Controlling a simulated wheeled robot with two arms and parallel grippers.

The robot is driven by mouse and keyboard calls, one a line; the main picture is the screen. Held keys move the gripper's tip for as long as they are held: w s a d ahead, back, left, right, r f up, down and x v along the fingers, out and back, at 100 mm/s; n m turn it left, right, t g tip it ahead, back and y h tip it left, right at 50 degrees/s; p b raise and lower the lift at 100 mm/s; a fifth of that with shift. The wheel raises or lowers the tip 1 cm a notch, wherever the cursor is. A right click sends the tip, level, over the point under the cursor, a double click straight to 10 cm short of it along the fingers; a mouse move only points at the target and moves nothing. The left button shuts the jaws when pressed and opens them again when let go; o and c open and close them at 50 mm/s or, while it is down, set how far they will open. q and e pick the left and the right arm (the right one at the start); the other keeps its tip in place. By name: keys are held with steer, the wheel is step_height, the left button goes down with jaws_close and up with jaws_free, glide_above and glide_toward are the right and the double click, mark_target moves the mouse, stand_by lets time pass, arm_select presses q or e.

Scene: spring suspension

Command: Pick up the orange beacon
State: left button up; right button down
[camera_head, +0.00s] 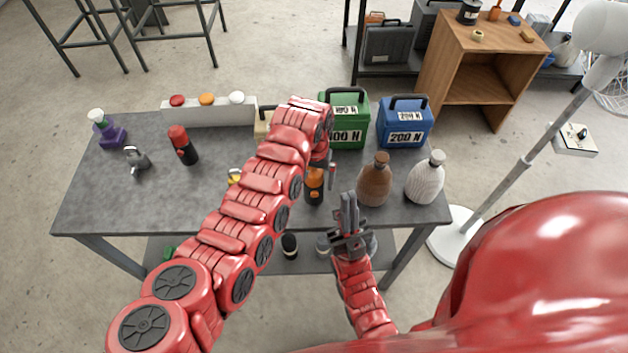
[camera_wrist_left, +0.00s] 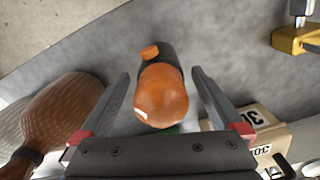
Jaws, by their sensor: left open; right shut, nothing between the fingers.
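The orange beacon (camera_head: 314,187), with an orange dome over a black body, stands on the grey table near its front edge, partly behind my left arm. In the left wrist view the orange beacon (camera_wrist_left: 161,97) is seen from above, centred between the two fingers. My left gripper (camera_wrist_left: 161,72) is open, one finger on each side of the beacon, with visible gaps. In the head view my left gripper (camera_head: 329,172) is partly hidden by its arm. My right gripper (camera_head: 348,200) is shut and empty at the table's front edge, right of the beacon.
A brown bottle (camera_head: 374,180) and a white bottle (camera_head: 425,178) stand to the right. A green case (camera_head: 346,133) and a blue case (camera_head: 405,134) are behind. A red beacon (camera_head: 183,145) and a grey padlock (camera_head: 138,159) stand left. The table's left front is clear.

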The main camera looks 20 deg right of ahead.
arm_select(q)
steer(key=shift+f+p, duration=0.3)
steer(key=shift+f, duration=0.85)
steer(key=shift+c, duration=0.3)
steer(key=c, duration=1.5)
